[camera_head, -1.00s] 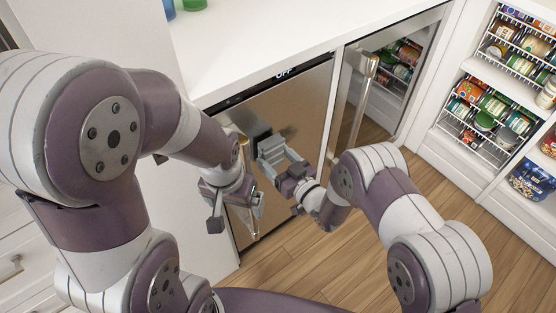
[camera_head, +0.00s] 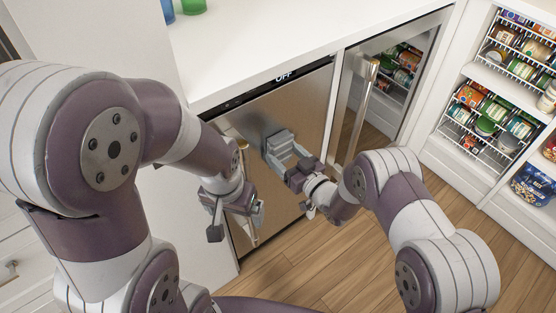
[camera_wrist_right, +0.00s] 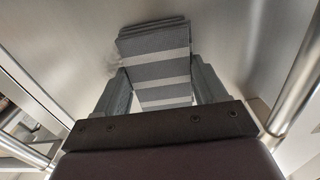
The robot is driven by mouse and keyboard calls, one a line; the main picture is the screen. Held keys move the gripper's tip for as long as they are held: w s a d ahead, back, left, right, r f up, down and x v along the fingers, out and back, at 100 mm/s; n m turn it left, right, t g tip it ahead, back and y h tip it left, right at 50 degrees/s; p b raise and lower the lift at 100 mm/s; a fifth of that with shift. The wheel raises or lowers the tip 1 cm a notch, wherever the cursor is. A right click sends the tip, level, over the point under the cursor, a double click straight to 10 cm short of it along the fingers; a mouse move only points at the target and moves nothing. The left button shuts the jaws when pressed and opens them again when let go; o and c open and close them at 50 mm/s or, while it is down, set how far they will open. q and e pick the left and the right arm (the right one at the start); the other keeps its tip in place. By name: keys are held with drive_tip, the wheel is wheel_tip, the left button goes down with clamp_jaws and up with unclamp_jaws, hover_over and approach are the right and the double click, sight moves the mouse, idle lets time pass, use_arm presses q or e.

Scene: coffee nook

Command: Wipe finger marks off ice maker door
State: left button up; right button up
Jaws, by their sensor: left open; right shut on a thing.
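The ice maker door (camera_head: 300,110) is brushed steel, below a dark strip reading "OFF". My right gripper (camera_head: 289,158) is in front of its middle, shut on a folded grey cloth (camera_head: 277,141). In the right wrist view the striped cloth (camera_wrist_right: 160,68) sits between the fingers, its far end at the steel door (camera_wrist_right: 230,40); whether it touches cannot be told. A pale smudge (camera_wrist_right: 114,58) shows on the door just left of the cloth. My left gripper (camera_head: 236,222) is open and empty, low in front of the door's left side, and my left arm hides part of the door.
A glass-fronted cooler (camera_head: 385,90) with a bar handle (camera_head: 357,105) stands right of the ice maker. The white counter (camera_head: 270,45) runs above. Shelves with cans and packets (camera_head: 495,120) are at far right. The wooden floor (camera_head: 330,260) is clear.

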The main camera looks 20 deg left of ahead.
sight(265, 152)
drive_tip(key=shift+w+d+b, duration=0.45)
drive_tip(key=shift+w+d, duration=0.35)
drive_tip(key=shift+w, duration=0.25)
drive_tip(key=shift+w+d+b, duration=0.45)
drive_tip(key=shift+w+d, duration=0.3)
drive_tip(key=shift+w, duration=0.25)
drive_tip(key=shift+w+d+b, duration=0.45)
drive_tip(key=shift+w+d, duration=0.35)
drive_tip(key=shift+w, duration=0.25)
drive_tip(key=shift+w+a, duration=0.1)
drive_tip(key=shift+r, duration=0.1)
drive_tip(key=shift+s+a, duration=0.2)
drive_tip(key=shift+s, duration=0.1)
drive_tip(key=shift+s+a+p, duration=0.35)
drive_tip(key=shift+s+a, duration=0.35)
drive_tip(key=shift+s, duration=0.25)
drive_tip(key=shift+s+a+p, duration=0.35)
drive_tip(key=shift+s+a, duration=0.4)
drive_tip(key=shift+s, duration=0.25)
drive_tip(key=shift+s+a+p, duration=0.35)
drive_tip(key=shift+s+a, duration=0.35)
drive_tip(key=shift+s, duration=0.25)
drive_tip(key=shift+s+a, duration=1.15)
drive_tip(key=shift+s, duration=0.15)
